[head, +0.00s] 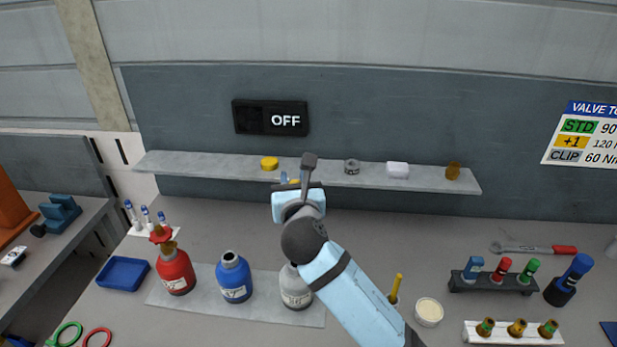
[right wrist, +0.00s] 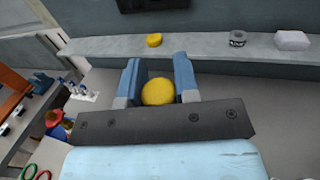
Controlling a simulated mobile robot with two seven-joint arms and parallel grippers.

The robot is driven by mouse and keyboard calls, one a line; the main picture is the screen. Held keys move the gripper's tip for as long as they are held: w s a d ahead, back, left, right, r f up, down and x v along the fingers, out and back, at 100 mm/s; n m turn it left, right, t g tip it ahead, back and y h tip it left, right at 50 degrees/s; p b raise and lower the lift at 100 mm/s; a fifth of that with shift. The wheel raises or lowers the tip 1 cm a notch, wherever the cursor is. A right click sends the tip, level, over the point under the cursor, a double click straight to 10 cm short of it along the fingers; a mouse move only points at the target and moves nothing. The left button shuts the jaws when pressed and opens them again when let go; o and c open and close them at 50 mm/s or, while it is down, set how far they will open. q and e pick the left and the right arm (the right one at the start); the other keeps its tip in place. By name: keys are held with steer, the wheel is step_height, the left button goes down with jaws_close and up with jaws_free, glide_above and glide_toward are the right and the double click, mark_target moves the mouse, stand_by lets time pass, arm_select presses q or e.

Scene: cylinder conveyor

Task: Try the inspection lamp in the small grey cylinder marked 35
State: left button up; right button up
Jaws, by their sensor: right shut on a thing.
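A small grey cylinder (head: 296,287) stands upright on a grey mat, partly hidden behind my right arm in the head view; I cannot read its label. My right gripper (head: 290,182) is above the bench in front of the shelf, apart from that cylinder. In the right wrist view its two blue fingers (right wrist: 156,76) are shut on a yellow round-ended thing (right wrist: 158,92). I cannot tell whether this is the inspection lamp, as the rest of it is hidden. My left gripper is not in view.
A red cylinder (head: 175,272) and blue cylinder (head: 233,277) stand on the mat (head: 255,312). The shelf (head: 215,167) holds a yellow disc (head: 269,163), grey ring (head: 351,167) and white block (head: 397,170). The wall sign (head: 270,118) reads OFF. Racks (head: 492,288) stand right.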

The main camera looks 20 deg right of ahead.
steer(key=shift+s+a+r, duration=0.1)
steer(key=shift+a+r, duration=0.05)
steer(key=shift+r, duration=0.1)
steer(key=shift+a+f+b, duration=0.15)
steer(key=shift+f+b, duration=0.25)
steer(key=shift+f, duration=0.2)
step_height(320, 180, down, 4)
steer(key=b, duration=0.4)
steer(key=shift+f, duration=0.6)
steer(key=shift+f+b, duration=1.15)
steer(key=shift+f, duration=1.65)
